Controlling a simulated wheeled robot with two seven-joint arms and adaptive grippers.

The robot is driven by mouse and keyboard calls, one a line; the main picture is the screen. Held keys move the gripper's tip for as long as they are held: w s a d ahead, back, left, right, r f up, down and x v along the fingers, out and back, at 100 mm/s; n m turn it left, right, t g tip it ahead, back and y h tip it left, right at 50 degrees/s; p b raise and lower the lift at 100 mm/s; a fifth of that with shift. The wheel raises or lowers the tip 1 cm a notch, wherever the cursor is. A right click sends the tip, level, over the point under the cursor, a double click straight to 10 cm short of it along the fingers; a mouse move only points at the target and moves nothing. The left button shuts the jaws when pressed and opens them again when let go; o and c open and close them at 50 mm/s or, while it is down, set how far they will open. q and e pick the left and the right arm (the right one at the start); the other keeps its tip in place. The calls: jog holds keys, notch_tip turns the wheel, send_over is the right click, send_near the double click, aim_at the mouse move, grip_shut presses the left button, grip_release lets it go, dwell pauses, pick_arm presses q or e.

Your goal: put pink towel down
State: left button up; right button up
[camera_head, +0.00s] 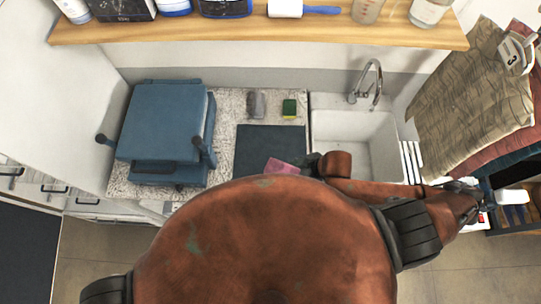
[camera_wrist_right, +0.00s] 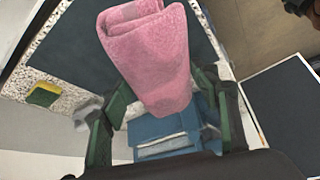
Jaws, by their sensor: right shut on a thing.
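The pink towel (camera_head: 282,166) shows in the head view at the front right edge of a dark mat (camera_head: 265,143) on the counter, partly hidden by my body. In the right wrist view the towel (camera_wrist_right: 152,55) is folded into a thick roll between the two green fingers of my right gripper (camera_wrist_right: 160,95), which is shut on it. The dark mat (camera_wrist_right: 72,45) lies behind the towel there. I cannot tell whether the towel touches the mat. My left gripper is not in view.
A blue boxy thing (camera_head: 162,124) stands left of the mat. A grey object (camera_head: 257,104) and a green-yellow sponge (camera_head: 289,108) lie behind the mat. A white sink (camera_head: 355,140) with a tap (camera_head: 370,82) is to the right. A shelf (camera_head: 260,30) overhangs the back.

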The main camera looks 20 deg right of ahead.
aim_at(281, 163)
jog(key=shift+s+r, duration=0.1)
jog(key=shift+s, duration=0.1)
jog(key=shift+w+a+f+b, duration=0.15)
jog(key=shift+w+f+b, duration=0.1)
jog(key=shift+b, duration=0.15)
jog(key=w+f+b, duration=0.1)
jog(key=w+b, duration=0.1)
jog(key=w+a+f+b, duration=0.1)
jog(key=w+b, duration=0.1)
jog(key=b, duration=0.1)
jog(key=w+f+b, duration=0.1)
jog(key=w+b, duration=0.1)
jog(key=b, duration=0.1)
jog(key=shift+a+f, duration=0.1)
jog(key=shift+a, duration=0.15)
jog(key=w+f, duration=0.2)
jog(key=w, duration=0.1)
jog(key=w+a+f, duration=0.1)
jog(key=w+f, duration=0.2)
jog(key=shift+a, duration=0.2)
jog(key=f, duration=0.1)
jog(key=w+f, duration=0.1)
jog(key=f, duration=0.1)
jog(key=shift+a+f+p, duration=0.1)
jog(key=shift+f+p, duration=0.15)
jog(key=shift+p, duration=0.05)
jog(key=shift+f, duration=0.4)
jog(key=shift+f, duration=0.1)
jog(key=o, duration=1.2)
